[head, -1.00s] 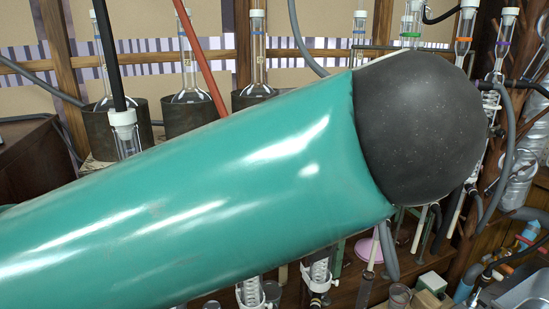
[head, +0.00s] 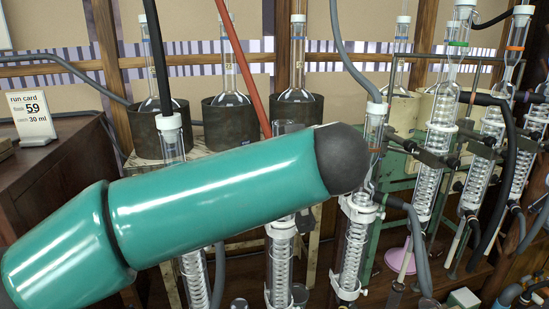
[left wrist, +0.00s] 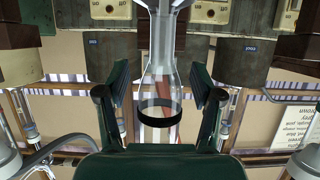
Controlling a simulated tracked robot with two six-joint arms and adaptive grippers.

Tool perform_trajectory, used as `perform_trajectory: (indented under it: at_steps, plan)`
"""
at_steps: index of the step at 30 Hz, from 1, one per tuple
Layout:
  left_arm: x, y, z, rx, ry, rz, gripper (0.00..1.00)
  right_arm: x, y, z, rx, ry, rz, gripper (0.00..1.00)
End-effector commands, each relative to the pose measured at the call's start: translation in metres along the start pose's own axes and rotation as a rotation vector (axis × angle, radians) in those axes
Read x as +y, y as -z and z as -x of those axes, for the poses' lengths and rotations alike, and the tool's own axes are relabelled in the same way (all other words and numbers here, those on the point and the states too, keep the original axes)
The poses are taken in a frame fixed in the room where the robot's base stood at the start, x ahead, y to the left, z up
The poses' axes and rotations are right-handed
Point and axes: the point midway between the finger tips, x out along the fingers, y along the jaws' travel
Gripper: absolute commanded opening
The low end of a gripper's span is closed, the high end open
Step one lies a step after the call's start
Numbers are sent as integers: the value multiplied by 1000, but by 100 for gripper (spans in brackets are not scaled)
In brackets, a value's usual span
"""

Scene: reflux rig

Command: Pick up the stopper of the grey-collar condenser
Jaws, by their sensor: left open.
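In the left wrist view, which looks upside down, my left gripper (left wrist: 160,105) is open. Its two dark green fingers stand on either side of a clear glass condenser top (left wrist: 160,85) with a dark collar band (left wrist: 158,113). The glass lies between the fingers, with a gap visible on both sides. I cannot make out a stopper on it. In the head view my green arm hides the gripper and crosses in front of several condensers. A glass rim (head: 287,127) shows just above the arm, over a condenser with a coil (head: 283,255). My right gripper is not in view.
Condensers with green (head: 458,42), orange (head: 515,47) and other collars crowd the right, among hoses and clamps. Flasks in dark pots stand behind. A run card (head: 35,117) stands left.

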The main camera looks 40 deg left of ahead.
Motion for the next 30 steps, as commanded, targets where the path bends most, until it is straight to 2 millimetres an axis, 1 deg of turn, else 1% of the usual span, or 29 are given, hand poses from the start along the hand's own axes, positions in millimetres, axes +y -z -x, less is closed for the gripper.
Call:
perform_trajectory:
  at_steps: [1, 3, 10, 17, 18, 19, 30]
  plan:
    - [0, 0, -6, -1, 2, -1, 66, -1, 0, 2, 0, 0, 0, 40]
    - [0, 0, -9, -1, 1, -1, 66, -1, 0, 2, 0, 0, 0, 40]
    - [0, -1, -10, 0, -2, -1, 66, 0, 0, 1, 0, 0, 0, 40]
    - [1, -1, -10, 0, -2, -1, 28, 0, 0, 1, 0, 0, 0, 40]
    - [1, -1, -10, 0, -2, -1, 21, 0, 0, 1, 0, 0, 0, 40]
    - [1, -1, -10, 0, -2, -1, 18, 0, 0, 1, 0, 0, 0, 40]
    - [1, 1, -9, 0, -3, 0, 18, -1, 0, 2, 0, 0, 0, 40]
